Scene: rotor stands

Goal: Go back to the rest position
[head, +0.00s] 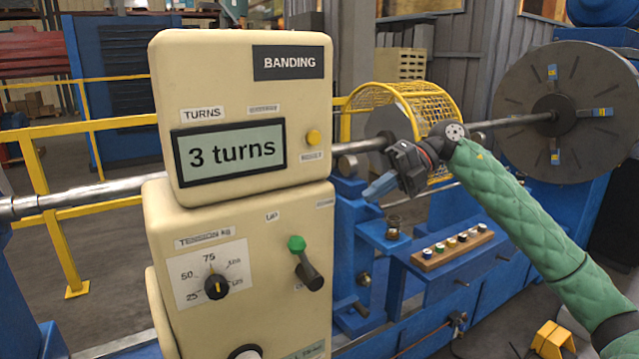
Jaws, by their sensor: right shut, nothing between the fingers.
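My right arm, in a green quilted sleeve, comes in from the lower right. My right gripper (381,188) is shut and empty, pointing down and left. It shows in front of the blue machine frame, just right of the cream control box (240,105) and in front of the steel shaft (90,197). I cannot tell how close it is to the shaft. My left gripper is not in view. The box's display (230,152) reads "3 turns" under a "BANDING" label. The lever with a green knob (297,244) is beside the word "UP". The tension dial (215,286) shows below.
A yellow mesh guard (415,100) stands behind the gripper, and a large grey disc (560,110) is at the right. A wooden strip with several coloured caps (453,248) lies on a blue shelf. Yellow railings (120,122) stand at the left. A yellow block (555,342) is at lower right.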

